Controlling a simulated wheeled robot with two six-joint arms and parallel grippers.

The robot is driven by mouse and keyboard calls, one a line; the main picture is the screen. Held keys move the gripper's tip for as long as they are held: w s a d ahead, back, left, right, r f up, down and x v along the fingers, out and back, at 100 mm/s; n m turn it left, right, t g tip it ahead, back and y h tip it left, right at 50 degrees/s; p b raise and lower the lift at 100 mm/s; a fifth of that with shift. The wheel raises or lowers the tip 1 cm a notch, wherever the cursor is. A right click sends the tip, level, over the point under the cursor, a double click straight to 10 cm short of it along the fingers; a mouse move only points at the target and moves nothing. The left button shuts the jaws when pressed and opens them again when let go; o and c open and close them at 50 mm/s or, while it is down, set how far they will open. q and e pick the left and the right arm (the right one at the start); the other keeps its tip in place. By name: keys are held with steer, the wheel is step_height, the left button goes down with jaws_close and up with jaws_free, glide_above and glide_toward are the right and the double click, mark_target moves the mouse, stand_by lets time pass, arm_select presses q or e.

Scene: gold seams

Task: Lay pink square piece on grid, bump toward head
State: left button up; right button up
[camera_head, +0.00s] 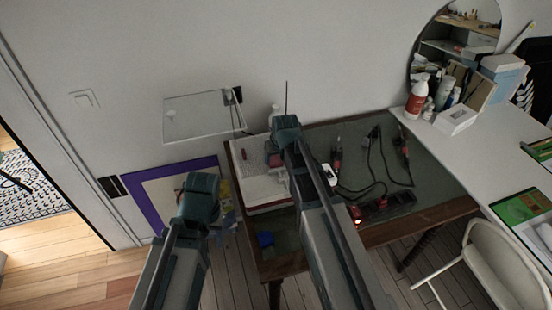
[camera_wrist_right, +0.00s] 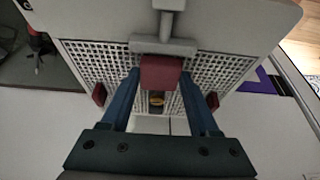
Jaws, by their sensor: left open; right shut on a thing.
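My right gripper (camera_wrist_right: 160,78) is shut on a dull pink-red square piece (camera_wrist_right: 160,72), with one blue finger at each side of it. The white grid (camera_wrist_right: 110,60) lies beyond the fingers; I cannot tell whether the piece touches it. The piece's bump cannot be made out clearly. In the head view, my right arm covers part of the white grid board (camera_head: 258,185) on the table, and pink shows beside the gripper (camera_head: 280,150). My left gripper (camera_head: 200,190) is to the left of the table, with its fingers mostly hidden.
Two darker red blocks (camera_wrist_right: 99,95) (camera_wrist_right: 212,100) sit at either side of the grid, and a small yellow thing (camera_wrist_right: 156,99) shows between the fingers. Black cables (camera_head: 372,165) and a power strip (camera_head: 388,206) occupy the dark table's right. A blue square (camera_head: 265,240) lies near its front.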

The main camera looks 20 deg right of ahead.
steer(key=shift+f+b, duration=0.35)
steer(key=shift+f, duration=0.05)
steer(key=o, duration=1.5)
steer(key=shift+o, duration=0.2)
steer(key=shift+r, duration=0.1)
steer(key=shift+r+p, duration=3.5)
steer(key=shift+p, duration=0.1)
steer(key=s+a+n+g, duration=0.1)
steer(key=s+a, duration=0.3)
steer(key=s, duration=0.4)
steer(key=s+a+f+n+g+h, duration=0.1)
steer(key=s+a+g, duration=0.1)
steer(key=s+a, duration=0.3)
steer(key=s+a+n+g, duration=0.1)
steer(key=s+a, duration=0.3)
steer(key=s, duration=0.7)
steer(key=shift+a+f+g+h, duration=0.15)
steer(key=shift+f+g+h, duration=0.15)
steer(key=shift+g, duration=0.1)
